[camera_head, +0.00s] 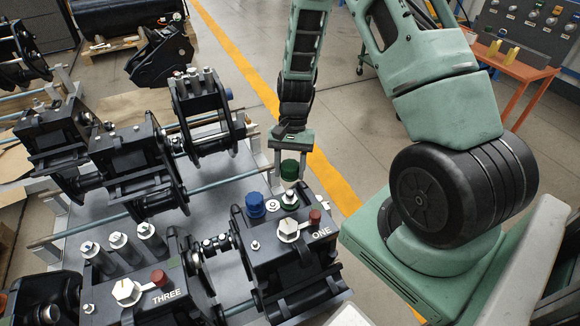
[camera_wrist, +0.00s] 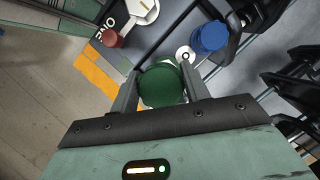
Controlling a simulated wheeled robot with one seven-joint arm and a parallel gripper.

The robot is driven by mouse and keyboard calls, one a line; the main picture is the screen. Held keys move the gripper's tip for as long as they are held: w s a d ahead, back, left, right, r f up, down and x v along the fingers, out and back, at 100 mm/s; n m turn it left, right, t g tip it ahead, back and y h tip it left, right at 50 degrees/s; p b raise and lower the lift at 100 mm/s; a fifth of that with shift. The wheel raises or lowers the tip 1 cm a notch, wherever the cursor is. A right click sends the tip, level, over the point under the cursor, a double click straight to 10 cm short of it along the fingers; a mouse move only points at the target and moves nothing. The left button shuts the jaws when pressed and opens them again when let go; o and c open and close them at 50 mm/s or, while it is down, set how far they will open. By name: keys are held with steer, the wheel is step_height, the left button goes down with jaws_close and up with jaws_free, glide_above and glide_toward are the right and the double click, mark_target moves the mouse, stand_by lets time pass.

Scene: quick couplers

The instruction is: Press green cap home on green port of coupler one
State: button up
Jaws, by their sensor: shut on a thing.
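Coupler one (camera_head: 285,255) is a black block marked ONE, at the lower middle of the head view. My gripper (camera_head: 290,172) is shut on the green cap (camera_head: 289,169), just above the coupler's back edge. In the wrist view the green cap (camera_wrist: 161,86) sits between the two fingers of my gripper (camera_wrist: 160,90), its round top facing the camera.
A blue cap (camera_head: 255,205) and a white ring (camera_head: 273,206) stand on coupler one, left of the green cap. A white hex knob (camera_head: 289,230) and a red cap (camera_head: 315,216) are nearer the front. Coupler THREE (camera_head: 180,300) stands left. Other black couplers stand behind it.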

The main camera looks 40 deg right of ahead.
mark_target(289, 194)
steer(key=shift+a, duration=0.1)
steer(key=shift+s+f, duration=0.1)
steer(key=shift+f, duration=0.1)
steer(key=shift+f+b, duration=1.75)
steer(key=shift+f, duration=1)
steer(key=shift+f, duration=2)
steer(key=o, duration=0.9)
steer(key=b+v, duration=0.1)
steer(key=v, duration=1.6)
steer(key=shift+r, duration=0.2)
